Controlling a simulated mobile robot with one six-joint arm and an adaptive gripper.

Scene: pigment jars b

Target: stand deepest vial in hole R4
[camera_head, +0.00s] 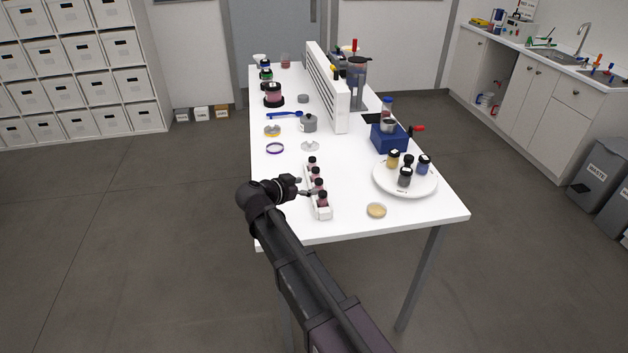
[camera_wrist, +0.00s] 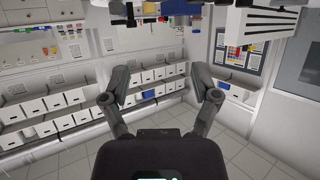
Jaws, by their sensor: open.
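A narrow white rack (camera_head: 323,214) stands near the front left of the white table. It holds several dark-capped vials in a row with pinkish to dark red contents, such as the nearest vial (camera_head: 322,198). Which one is deepest in colour I cannot tell at this size, and the hole labels are not readable. My gripper (camera_head: 302,187) is at the left side of the rack, its fingers pointing towards the vials. In the wrist view my gripper (camera_wrist: 166,92) is open, with nothing seen between the fingers. Contact with the rack cannot be judged.
A white plate (camera_head: 427,190) with several jars stands right of the rack. A tan dish (camera_head: 376,210) lies at the front. A blue device (camera_head: 390,138) and a tall white slotted divider (camera_head: 327,90) stand farther back. A purple-rimmed ring (camera_head: 275,148) lies left behind the rack.

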